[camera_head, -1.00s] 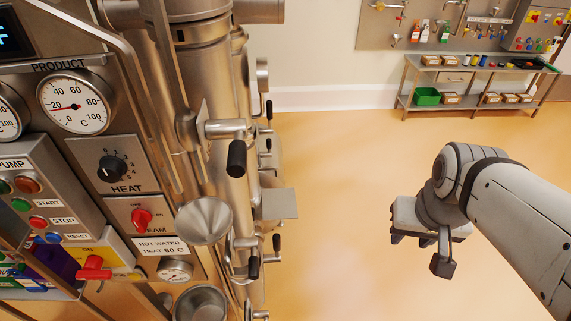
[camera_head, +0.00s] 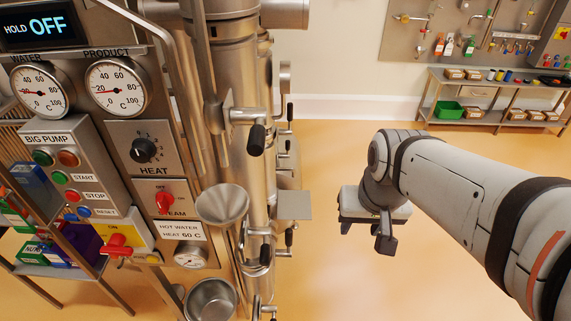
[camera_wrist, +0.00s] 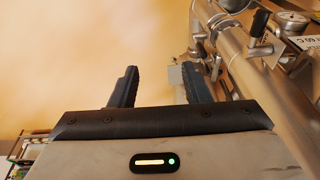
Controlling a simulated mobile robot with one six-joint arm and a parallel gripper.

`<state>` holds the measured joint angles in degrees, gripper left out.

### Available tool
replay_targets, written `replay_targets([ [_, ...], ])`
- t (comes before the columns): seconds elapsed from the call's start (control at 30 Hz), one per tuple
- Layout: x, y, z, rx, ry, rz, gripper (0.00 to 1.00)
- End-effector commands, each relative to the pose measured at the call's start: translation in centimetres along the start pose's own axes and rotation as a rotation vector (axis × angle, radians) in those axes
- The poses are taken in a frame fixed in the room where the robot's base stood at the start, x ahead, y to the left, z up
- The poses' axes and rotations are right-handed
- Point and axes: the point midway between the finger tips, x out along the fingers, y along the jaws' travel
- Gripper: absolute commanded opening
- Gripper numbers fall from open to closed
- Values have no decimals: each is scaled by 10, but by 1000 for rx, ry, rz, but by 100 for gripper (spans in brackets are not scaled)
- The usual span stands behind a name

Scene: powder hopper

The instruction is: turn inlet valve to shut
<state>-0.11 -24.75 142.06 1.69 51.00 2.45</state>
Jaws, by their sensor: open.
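Several lever handles with black grips sit on the steel pipework: an upper one (camera_head: 256,139), and lower ones near the funnel (camera_head: 265,254) and on the right side (camera_head: 289,238). No readable label shows which is the inlet valve. My gripper (camera_head: 368,226) hangs over open floor to the right of the pipework, clear of every handle. The pipework (camera_wrist: 245,70) stands to the right of the fingers there.
A control panel with gauges (camera_head: 117,87), a HEAT knob (camera_head: 144,149) and a red steam switch (camera_head: 165,202) is at left. A steel funnel (camera_head: 222,203) and bowl (camera_head: 211,300) jut out, as does a flat plate (camera_head: 294,205). A bench (camera_head: 480,91) stands at the back right.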

Motion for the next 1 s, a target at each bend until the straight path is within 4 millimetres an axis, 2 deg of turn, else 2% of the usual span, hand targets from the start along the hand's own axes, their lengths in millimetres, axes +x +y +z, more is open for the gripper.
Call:
replay_targets([
  [0.07, 14, 0, -13, 65, -33, -29, 43],
  [0.27, 66, -29, -57, 393, -149, -109, 43],
  [0.53, 164, -69, -107, 885, -331, -144, 43],
  [0.7, 222, -87, -123, 1142, -423, -124, 43],
  [0.8, 246, -93, -127, 1246, -456, -110, 43],
  [1.0, 269, -99, -129, 1335, -483, -96, 43],
])
